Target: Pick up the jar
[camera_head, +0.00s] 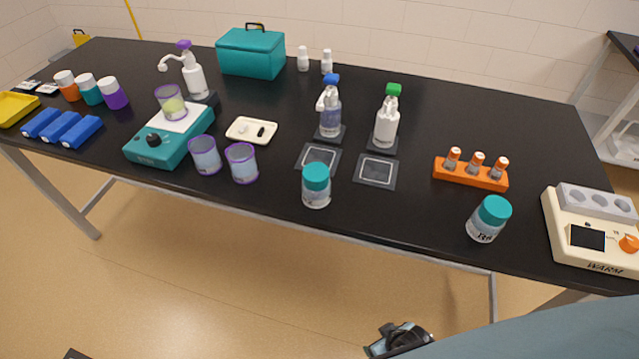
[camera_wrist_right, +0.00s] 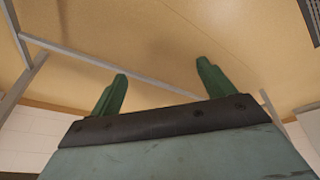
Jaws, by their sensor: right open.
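Two jars with teal lids stand upright near the front edge of the black table. One jar (camera_head: 316,186) is near the middle, in front of a dark square pad. The other jar (camera_head: 488,220) is to the right, with dark lettering on its side. My right gripper (camera_wrist_right: 160,85) shows two green fingers spread apart with nothing between them. In the head view a gripper (camera_head: 400,340) is low at the bottom edge, below the table's front edge and apart from both jars. My left gripper does not clearly show.
A warmer box (camera_head: 595,235) and an orange vial rack (camera_head: 470,174) flank the right jar. Purple-rimmed cups (camera_head: 242,163) and a teal stirrer (camera_head: 160,145) are left. The tabletop between the two jars is clear.

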